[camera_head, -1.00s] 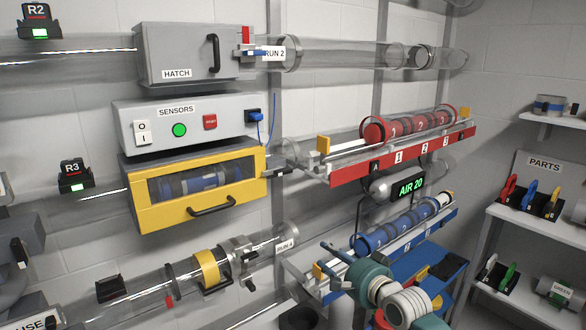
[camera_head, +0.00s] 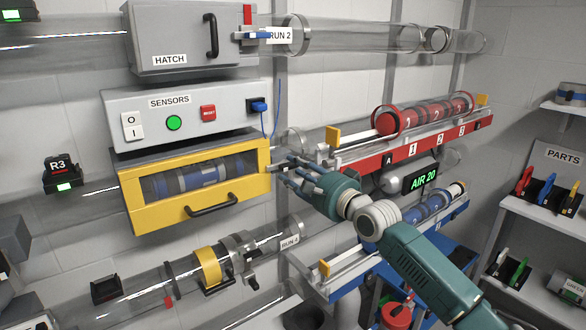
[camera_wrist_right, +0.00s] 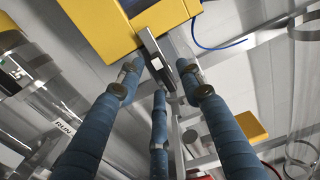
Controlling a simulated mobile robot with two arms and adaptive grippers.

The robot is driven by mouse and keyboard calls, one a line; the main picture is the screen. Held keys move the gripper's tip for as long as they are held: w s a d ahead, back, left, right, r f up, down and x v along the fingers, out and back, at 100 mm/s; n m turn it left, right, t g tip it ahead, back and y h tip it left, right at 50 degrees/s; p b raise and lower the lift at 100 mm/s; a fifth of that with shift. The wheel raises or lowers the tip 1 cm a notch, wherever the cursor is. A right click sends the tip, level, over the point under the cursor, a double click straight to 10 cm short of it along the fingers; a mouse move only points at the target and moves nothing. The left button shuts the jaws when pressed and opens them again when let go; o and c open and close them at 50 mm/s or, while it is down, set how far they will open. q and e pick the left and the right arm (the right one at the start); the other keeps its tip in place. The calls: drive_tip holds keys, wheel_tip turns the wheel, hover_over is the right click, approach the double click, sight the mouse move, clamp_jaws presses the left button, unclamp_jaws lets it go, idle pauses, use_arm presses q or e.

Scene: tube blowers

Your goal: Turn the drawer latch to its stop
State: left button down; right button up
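The yellow drawer (camera_head: 190,218) with a clear window and dark handle is shut in its housing under the sensors box. It also shows at the top of the right wrist view (camera_wrist_right: 105,35). The drawer latch (camera_wrist_right: 152,48), a dark and grey bar, sticks out from the drawer's right side. My right gripper (camera_head: 284,176) is at that side, and its fingers partly hide the latch in the head view. In the right wrist view its blue fingers (camera_wrist_right: 160,76) are spread, with the latch bar between the left and right fingertips. I cannot tell whether they touch it. My left gripper is not in view.
The red rack (camera_head: 415,150) with red carriers is just right of my right gripper, and the blue-carrier rack (camera_head: 345,285) lies below. A blue cable (camera_head: 277,105) hangs from the sensors box (camera_head: 185,115) above the latch. Clear tubes run above and below.

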drive_tip(key=shift+w+a+r, duration=0.1)
drive_tip(key=shift+w+a, duration=0.15)
drive_tip(key=shift+w, duration=0.2)
clamp_jaws()
use_arm(q)
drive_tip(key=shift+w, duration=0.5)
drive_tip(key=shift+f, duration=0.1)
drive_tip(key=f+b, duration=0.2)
drive_tip(key=b, duration=0.1)
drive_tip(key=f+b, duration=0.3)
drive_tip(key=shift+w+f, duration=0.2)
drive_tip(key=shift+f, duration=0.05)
use_arm(e)
drive_tip(key=n, duration=1.7)
drive_tip(key=shift+w+d+n, duration=0.1)
drive_tip(key=shift+d+n, duration=0.1)
drive_tip(key=shift+n, duration=0.2)
